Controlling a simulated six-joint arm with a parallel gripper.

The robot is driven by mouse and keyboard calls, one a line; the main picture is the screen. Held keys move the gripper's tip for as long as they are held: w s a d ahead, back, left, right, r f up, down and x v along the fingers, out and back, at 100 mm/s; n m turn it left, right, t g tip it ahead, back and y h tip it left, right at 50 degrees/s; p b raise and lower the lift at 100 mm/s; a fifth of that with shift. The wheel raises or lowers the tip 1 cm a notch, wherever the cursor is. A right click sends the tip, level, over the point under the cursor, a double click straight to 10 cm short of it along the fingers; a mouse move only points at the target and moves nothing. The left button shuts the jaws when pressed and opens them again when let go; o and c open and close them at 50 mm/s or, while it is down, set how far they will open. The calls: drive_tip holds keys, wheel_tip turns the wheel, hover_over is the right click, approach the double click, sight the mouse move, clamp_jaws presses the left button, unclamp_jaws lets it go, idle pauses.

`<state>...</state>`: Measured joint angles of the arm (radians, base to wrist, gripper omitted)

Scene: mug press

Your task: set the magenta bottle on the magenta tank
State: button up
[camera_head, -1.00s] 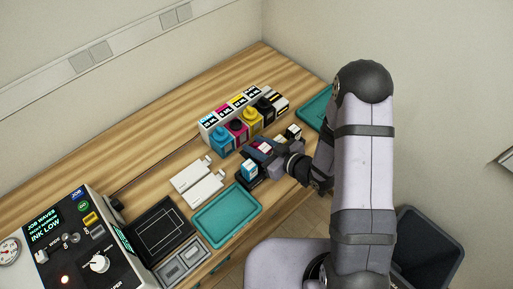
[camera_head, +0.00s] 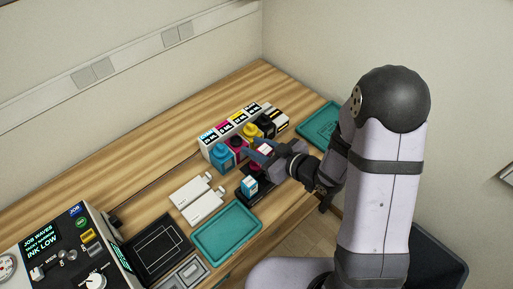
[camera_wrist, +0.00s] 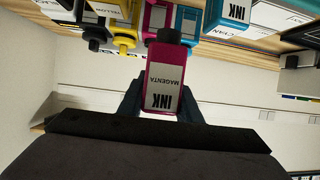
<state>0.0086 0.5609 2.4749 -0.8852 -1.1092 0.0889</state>
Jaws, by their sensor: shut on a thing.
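My gripper (camera_head: 268,151) is shut on the magenta bottle (camera_wrist: 164,82), just in front of the ink tanks. In the wrist view the bottle's label and dark cap show, with the cap end pointing toward the tanks. In the head view only a small part of the bottle (camera_head: 264,149) shows between my fingers. The magenta tank (camera_head: 238,144) stands in the row between the cyan tank (camera_head: 221,156) and the yellow tank (camera_head: 251,131). The bottle appears apart from the magenta tank; the exact gap is unclear.
A cyan-and-white bottle (camera_head: 250,187) stands on a dark holder in front of the row. Another teal tray (camera_head: 318,122) lies at the right.

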drive_tip(key=s+a+n+g+y+p, duration=0.1)
drive_tip(key=s+a+n+g+p, duration=0.1)
drive_tip(key=a, duration=0.3)
drive_tip(key=w+a+r, duration=0.1)
drive_tip(key=w+a, duration=0.1)
drive_tip(key=w+a+r, duration=0.1)
drive_tip(key=w+a, duration=0.1)
drive_tip(key=w+a+r+p, duration=0.1)
drive_tip(key=w+a, duration=0.1)
drive_tip(key=shift+w, duration=0.25)
drive_tip(key=r+m+t+h, duration=0.1)
drive_tip(key=m+t, duration=0.1)
hover_over(228, 131)
drive_tip(key=shift+f, duration=0.1)
drive_tip(key=shift+f, duration=0.15)
drive_tip(key=shift+f+b, duration=2.35)
drive_tip(key=shift+f, duration=0.4)
drive_tip(key=shift+f+b, duration=0.5)
drive_tip(key=shift+f, duration=0.1)
